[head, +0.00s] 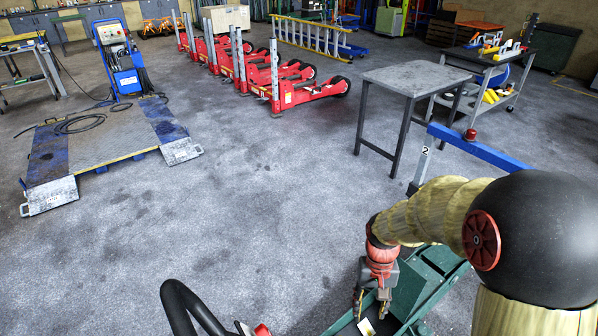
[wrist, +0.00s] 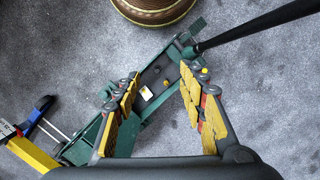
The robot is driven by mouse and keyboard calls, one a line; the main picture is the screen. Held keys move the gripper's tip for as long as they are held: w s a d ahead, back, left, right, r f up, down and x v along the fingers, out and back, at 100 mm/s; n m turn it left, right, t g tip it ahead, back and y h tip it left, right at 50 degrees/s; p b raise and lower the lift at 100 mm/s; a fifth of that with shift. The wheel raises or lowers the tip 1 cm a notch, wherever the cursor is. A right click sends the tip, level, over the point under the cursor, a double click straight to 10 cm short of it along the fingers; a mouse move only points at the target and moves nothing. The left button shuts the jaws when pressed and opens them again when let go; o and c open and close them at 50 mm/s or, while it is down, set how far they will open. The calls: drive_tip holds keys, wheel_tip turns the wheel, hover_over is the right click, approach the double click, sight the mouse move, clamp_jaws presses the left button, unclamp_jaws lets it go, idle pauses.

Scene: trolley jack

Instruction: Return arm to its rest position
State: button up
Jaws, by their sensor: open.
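My gripper (head: 371,303) points down over a green trolley jack (head: 408,283) at the bottom of the head view. In the wrist view my gripper (wrist: 160,85) is open, with its yellow-padded fingers apart and nothing between them. The green jack (wrist: 152,75) lies below and between the fingers in that view. A black handle bar (wrist: 255,24) runs from the jack toward the upper right. My arm bends down from the right side of the head view and hides part of the jack.
A grey metal table (head: 415,78) stands behind my arm, near a blue beam (head: 480,149). Red lifting units (head: 300,92) stand in a row at the back. A low platform (head: 95,150) lies at left. The middle floor is clear. A round brown object (wrist: 152,8) tops the wrist view.

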drive_tip(key=s+r+t+p, duration=0.2)
drive_tip(key=s+r, duration=0.4)
drive_tip(key=r, duration=0.8)
drive_tip(key=s+r+n+t+p, duration=0.1)
drive_tip(key=s+r+t, duration=0.4)
drive_tip(key=r, duration=1)
drive_tip(key=shift+s+t+p, duration=0.3)
drive_tip(key=shift+s+p, duration=0.2)
drive_tip(key=shift+s, duration=0.45)
drive_tip(key=shift+c, duration=0.8)
